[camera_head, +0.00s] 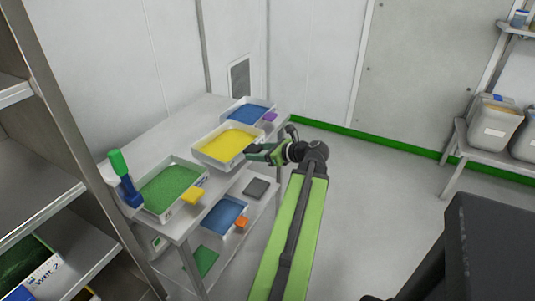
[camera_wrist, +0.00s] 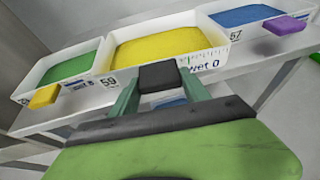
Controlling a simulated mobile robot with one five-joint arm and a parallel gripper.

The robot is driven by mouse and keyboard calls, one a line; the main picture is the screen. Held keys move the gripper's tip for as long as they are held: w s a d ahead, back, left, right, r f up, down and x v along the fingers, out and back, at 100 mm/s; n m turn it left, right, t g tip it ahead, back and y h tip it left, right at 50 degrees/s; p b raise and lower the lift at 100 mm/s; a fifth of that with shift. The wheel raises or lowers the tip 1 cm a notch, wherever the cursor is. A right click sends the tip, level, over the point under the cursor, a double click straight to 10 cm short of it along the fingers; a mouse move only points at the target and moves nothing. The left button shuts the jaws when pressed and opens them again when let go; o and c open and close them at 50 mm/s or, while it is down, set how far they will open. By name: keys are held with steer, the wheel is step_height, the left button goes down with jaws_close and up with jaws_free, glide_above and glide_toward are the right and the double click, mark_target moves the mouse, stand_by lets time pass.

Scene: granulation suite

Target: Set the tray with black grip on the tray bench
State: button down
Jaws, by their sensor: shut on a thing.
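The tray with black grip (camera_head: 213,163) is a white tray filled with yellow material, level at the bench's front edge. In the wrist view its front wall (camera_wrist: 216,62) carries a printed label. My gripper (camera_head: 257,152) is shut on its black grip (camera_wrist: 158,75), which faces me. The tray bench (camera_head: 170,135) is a pale table against the wall. The tray is over the bench top, between a green-filled tray (camera_head: 168,206) and a blue-filled tray (camera_head: 238,104). I cannot tell whether its base touches the top.
The green-filled tray has a yellow grip (camera_head: 193,196); the blue-filled one has a purple grip (camera_head: 270,117). A blue-and-green tool (camera_head: 124,180) stands at the bench's left end. Another blue-filled tray (camera_head: 222,216) is on the lower shelf. A metal rack (camera_head: 40,185) is close on the left.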

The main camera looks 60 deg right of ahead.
mark_target(232, 150)
steer(key=w, duration=0.8)
steer(key=shift+w+f+b, duration=0.15)
steer(key=shift+f+b, duration=0.95)
steer(key=shift+c, duration=2.2)
jaws_free()
